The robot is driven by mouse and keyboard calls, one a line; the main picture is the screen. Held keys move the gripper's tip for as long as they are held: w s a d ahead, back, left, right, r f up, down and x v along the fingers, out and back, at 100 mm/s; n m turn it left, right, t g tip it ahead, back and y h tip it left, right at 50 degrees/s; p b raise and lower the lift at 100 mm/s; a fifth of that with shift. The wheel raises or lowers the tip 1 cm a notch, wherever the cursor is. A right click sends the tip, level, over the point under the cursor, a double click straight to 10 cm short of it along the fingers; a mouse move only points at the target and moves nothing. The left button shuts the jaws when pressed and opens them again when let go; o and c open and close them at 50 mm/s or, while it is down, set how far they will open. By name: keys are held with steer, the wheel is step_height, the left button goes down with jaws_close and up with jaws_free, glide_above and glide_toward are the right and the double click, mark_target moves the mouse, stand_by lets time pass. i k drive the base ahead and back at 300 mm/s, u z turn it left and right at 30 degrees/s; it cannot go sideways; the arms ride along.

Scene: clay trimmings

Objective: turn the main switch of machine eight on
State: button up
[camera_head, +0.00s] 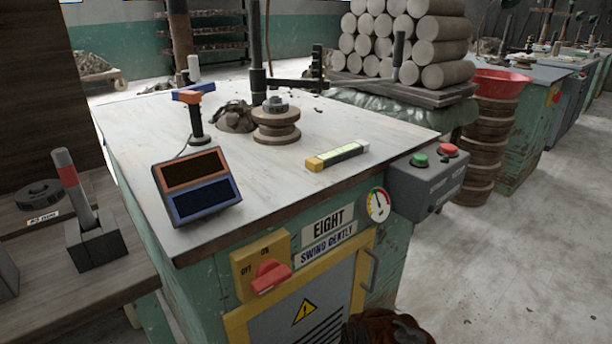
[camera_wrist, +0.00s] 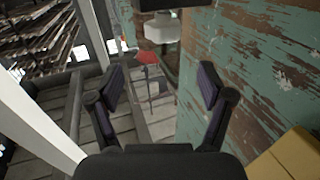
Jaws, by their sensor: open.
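Machine eight is a green cabinet with a white top (camera_head: 350,105) and an "EIGHT" plate (camera_head: 328,227) on its front. Its main switch is a red knob (camera_head: 269,276) on a yellow plate (camera_head: 243,277), marked OFF at left and ON above. I cannot tell for sure which mark the knob points to. My gripper (camera_wrist: 161,82) is open and empty in the wrist view, beside a peeling green panel (camera_wrist: 245,75). A yellow part (camera_wrist: 295,155) shows at lower right there; I cannot tell whether it is the switch plate. My gripper does not show in the head view.
A grey button box (camera_head: 425,182) with green and red buttons juts from the cabinet's right corner. A door handle (camera_head: 371,268) sticks out on the front. A dark brown lump (camera_head: 388,328) is at the bottom edge. A wooden bench (camera_head: 75,265) stands at left; open floor (camera_head: 510,270) lies right.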

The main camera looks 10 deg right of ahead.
mark_target(270, 273)
steer(key=k, duration=1)
